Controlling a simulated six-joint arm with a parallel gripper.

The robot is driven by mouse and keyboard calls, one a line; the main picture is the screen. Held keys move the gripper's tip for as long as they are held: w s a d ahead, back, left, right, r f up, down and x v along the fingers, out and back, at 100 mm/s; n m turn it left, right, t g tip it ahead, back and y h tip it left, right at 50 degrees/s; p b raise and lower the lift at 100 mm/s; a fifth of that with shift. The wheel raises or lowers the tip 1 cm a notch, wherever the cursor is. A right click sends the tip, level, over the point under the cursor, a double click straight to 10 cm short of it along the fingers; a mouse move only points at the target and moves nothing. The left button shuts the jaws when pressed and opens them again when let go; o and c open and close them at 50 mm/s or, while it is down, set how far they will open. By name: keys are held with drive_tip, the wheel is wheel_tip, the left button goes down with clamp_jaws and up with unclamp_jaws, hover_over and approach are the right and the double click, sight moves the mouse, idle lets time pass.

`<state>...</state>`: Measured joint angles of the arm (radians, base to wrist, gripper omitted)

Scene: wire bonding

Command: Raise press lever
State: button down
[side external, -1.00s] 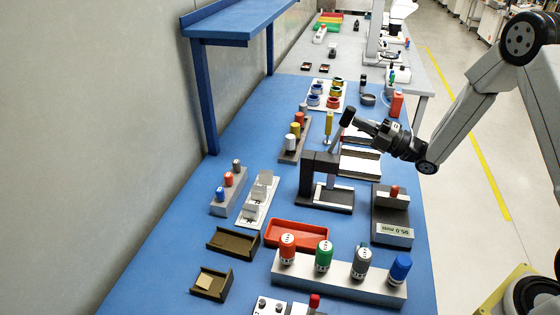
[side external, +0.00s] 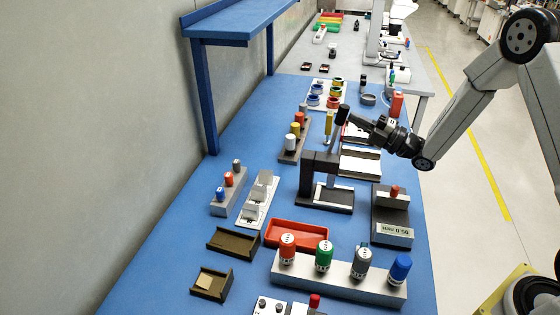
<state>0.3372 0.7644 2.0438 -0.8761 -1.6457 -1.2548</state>
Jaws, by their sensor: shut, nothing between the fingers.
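The press (side external: 316,162) is a dark frame on a dark base on the blue bench. Its grey lever rises from the head to a black knob (side external: 342,114) and stands almost upright, leaning slightly right. My gripper (side external: 350,119) comes in from the right, with its tip right at the knob's right side. It is shut with nothing held between the fingers. Whether the tip touches the knob or sits just behind it is too small to tell.
A yellow-topped post (side external: 328,122) stands close left of the lever. A grey gauge block reading 95.0 mm (side external: 392,228) is right of the press. A red tray (side external: 297,234) and a rack of coloured bottles (side external: 340,276) lie in front. White trays (side external: 360,162) sit behind.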

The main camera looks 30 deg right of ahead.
drive_tip(key=r+v, duration=0.1)
drive_tip(key=v, duration=1.2)
drive_tip(key=shift+s+d, duration=0.3)
drive_tip(key=shift+s, duration=0.15)
drive_tip(key=shift+w+a, duration=0.1)
drive_tip(key=shift+w, duration=0.05)
drive_tip(key=w+a+f+m+g+h, duration=0.35)
drive_tip(key=m+g+h, duration=0.25)
drive_tip(key=m+h, duration=0.6)
drive_tip(key=s+a+m+g, duration=0.3)
drive_tip(key=s+m+g, duration=0.1)
drive_tip(key=s+m, duration=0.2)
drive_tip(key=s+a+m+g, duration=0.4)
drive_tip(key=s+m+g, duration=0.1)
drive_tip(key=s, duration=0.3)
drive_tip(key=shift+s+f+m, duration=0.2)
drive_tip(key=shift+f+m, duration=0.25)
drive_tip(key=shift+m, duration=0.15)
